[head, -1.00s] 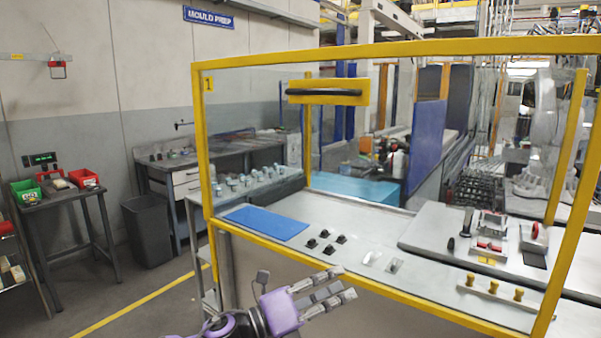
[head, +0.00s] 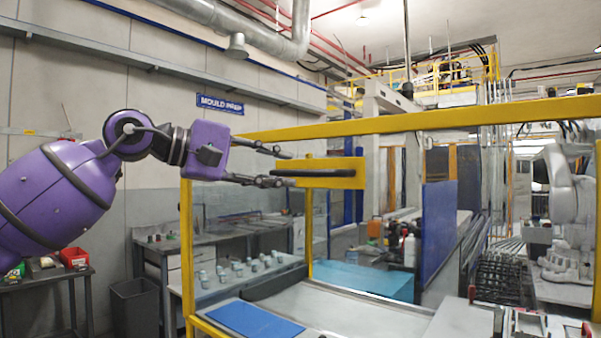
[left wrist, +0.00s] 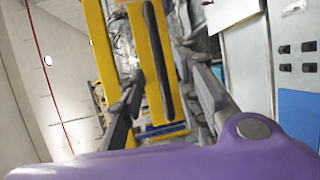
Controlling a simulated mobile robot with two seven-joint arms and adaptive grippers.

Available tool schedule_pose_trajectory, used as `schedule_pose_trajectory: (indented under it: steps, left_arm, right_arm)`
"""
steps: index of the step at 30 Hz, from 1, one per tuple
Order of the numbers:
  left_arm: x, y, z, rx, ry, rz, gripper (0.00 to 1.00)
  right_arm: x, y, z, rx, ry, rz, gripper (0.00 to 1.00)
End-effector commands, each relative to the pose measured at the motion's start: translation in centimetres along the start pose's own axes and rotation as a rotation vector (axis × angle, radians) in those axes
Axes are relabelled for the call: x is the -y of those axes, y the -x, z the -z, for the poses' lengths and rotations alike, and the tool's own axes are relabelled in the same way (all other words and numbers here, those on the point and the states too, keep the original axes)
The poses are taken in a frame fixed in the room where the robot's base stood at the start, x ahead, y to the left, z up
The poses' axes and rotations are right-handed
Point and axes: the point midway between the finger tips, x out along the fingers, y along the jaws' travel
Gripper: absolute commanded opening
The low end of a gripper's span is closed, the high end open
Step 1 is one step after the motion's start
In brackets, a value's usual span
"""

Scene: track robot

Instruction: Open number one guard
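The guard is a clear panel in a yellow frame (head: 420,122). Its yellow handle plate (head: 345,181) carries a long dark handle bar (head: 325,173). In the left wrist view the bar (left wrist: 158,60) runs upright on the yellow plate (left wrist: 138,30). My left gripper (head: 288,169) is open at the left end of the plate, its fingers apart above and below the bar's level. In the left wrist view its fingers (left wrist: 161,66) lie on either side of the bar, and no grip on it shows. The number label is hidden in the current view. My right gripper is out of view.
Behind the panel are a bench with a blue mat (head: 255,321) and a white robot arm (head: 565,205). A dark workbench (head: 175,243) and a bin (head: 135,309) stand at the left. A blue screen (head: 438,230) stands farther back.

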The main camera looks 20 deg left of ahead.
Motion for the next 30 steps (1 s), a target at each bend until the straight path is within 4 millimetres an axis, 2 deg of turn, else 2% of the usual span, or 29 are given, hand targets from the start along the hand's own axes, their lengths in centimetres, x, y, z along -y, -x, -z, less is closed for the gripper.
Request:
schedule_pose_trajectory:
  steps: [1,10,15,21,28,30]
  left_arm:
    - [-0.5,-0.7,-0.4,0.005,-0.002,-0.004,0.30]
    - [-0.5,-5.0,-0.3,0.004,0.002,-0.006,0.30]
    - [-0.2,-5.8,-0.2,0.002,0.002,-0.003,0.30]
    - [-0.1,-5.9,-0.1,0.003,0.003,-0.002,0.30]
    - [-0.1,-5.9,-0.1,0.003,0.004,-0.003,0.02]
    - [-0.1,-5.8,-0.1,0.003,0.004,-0.003,0.00]
  right_arm:
    - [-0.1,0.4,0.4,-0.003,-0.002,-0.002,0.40]
    - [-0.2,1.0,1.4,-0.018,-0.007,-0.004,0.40]
    - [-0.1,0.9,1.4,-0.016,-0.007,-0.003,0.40]
    - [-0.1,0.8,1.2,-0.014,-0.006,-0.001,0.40]
    - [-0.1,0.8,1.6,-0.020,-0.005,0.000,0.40]
    - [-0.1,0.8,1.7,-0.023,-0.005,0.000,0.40]
